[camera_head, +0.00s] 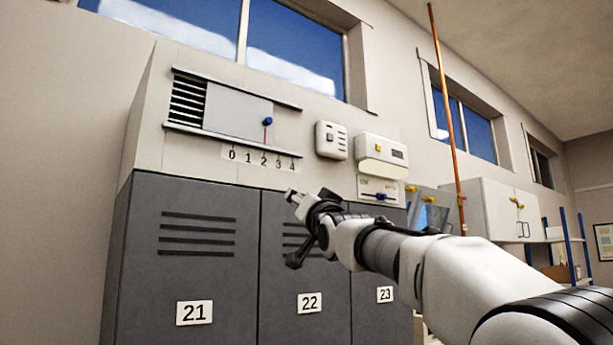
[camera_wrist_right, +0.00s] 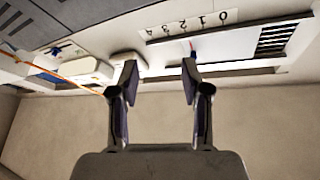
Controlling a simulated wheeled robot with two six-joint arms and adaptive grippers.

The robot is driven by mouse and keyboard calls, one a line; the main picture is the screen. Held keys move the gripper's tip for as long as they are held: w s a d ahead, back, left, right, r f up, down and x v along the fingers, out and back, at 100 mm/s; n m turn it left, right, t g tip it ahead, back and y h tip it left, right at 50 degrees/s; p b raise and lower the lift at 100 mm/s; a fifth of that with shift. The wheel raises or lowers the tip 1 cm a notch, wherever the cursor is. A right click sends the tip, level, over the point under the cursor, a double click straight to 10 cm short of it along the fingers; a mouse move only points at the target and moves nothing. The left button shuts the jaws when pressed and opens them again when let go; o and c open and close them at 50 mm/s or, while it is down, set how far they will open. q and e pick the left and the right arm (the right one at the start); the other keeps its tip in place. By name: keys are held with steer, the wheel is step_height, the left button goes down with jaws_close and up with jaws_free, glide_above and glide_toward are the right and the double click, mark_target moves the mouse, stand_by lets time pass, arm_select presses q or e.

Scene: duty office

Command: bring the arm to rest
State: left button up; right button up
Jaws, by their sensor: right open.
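My right arm comes in from the right in the head view. Its gripper (camera_head: 302,228) is raised in front of the grey lockers and below the slider panel. In the wrist view the two fingers of this gripper (camera_wrist_right: 159,68) stand wide apart with nothing between them. The panel's sliding cover (camera_head: 235,110) leaves dark slats bare at its left. Its blue knob (camera_head: 267,121) has a red pointer near the 2 on the 0 to 4 scale (camera_head: 261,158). The gripper appears clear of the panel. My left gripper is not in view.
Grey lockers (camera_head: 195,260) numbered 21, 22 and 23 stand behind the arm. White wall boxes (camera_head: 381,154) hang right of the panel. An orange pole (camera_head: 449,110) rises near the arm. White cabinets (camera_head: 500,209) and a blue-posted shelf (camera_head: 568,250) are farther right.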

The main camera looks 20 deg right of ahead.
steer(key=shift+w+f, duration=0.2)
steer(key=shift+f, duration=0.1)
steer(key=shift+w+f, duration=0.1)
